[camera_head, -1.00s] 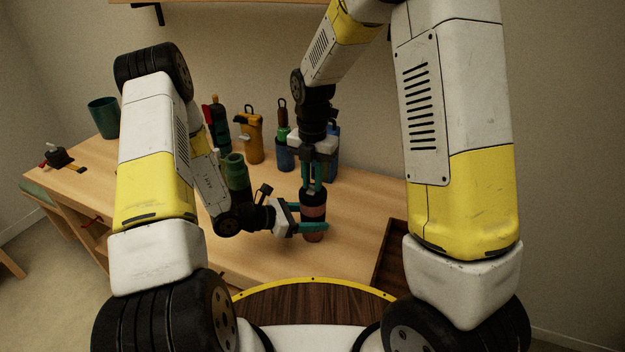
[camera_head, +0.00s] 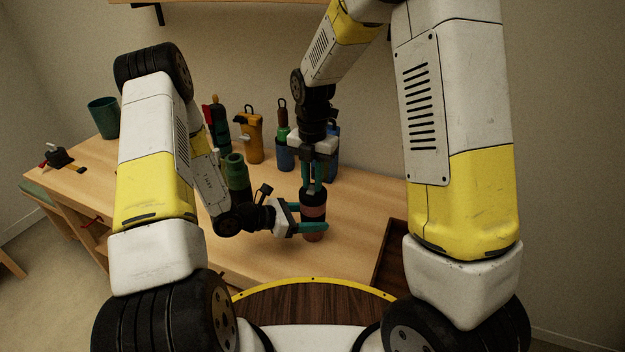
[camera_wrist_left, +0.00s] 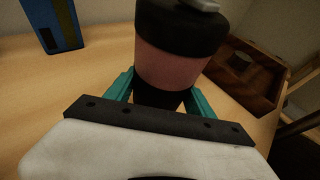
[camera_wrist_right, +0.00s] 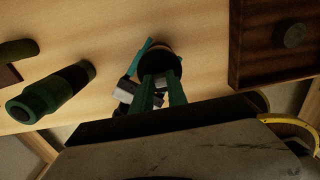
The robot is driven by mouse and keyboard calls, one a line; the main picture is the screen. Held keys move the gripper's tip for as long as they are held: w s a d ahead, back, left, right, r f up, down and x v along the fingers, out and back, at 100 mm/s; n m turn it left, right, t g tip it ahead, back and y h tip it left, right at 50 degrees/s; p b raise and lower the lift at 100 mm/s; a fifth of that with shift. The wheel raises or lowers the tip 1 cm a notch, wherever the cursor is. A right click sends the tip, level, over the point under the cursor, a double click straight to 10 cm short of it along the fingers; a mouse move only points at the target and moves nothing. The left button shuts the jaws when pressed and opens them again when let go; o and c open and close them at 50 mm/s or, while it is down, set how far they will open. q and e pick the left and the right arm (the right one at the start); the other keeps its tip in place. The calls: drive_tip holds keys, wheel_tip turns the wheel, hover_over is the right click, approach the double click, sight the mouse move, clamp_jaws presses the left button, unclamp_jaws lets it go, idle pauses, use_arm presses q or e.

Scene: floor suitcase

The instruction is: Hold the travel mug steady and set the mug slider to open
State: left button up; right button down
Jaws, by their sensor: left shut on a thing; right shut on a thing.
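The travel mug (camera_head: 313,212) stands upright on the wooden table, with a dark lid and a reddish band; it fills the upper middle of the left wrist view (camera_wrist_left: 178,62). My left gripper (camera_head: 312,228) is shut around the mug's lower body from the side. My right gripper (camera_head: 313,190) points down from above, its teal fingers shut at the top of the lid. In the right wrist view the fingers (camera_wrist_right: 160,88) meet on the lid's top.
A green bottle (camera_head: 235,172) stands left of the mug. An orange bottle (camera_head: 250,138) and blue bottles (camera_head: 285,153) stand behind. A teal cup (camera_head: 104,118) is at the far left. A dark wooden tray (camera_head: 388,262) lies to the right. Table in front of the mug is clear.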

drive_tip(key=shift+w+d, duration=0.25)
drive_tip(key=shift+w, duration=0.3)
drive_tip(key=shift+w+d, duration=0.2)
drive_tip(key=shift+w, duration=0.35)
drive_tip(key=c, duration=1.3)
unclamp_jaws()
wheel_tip(320, 180, up, 12)
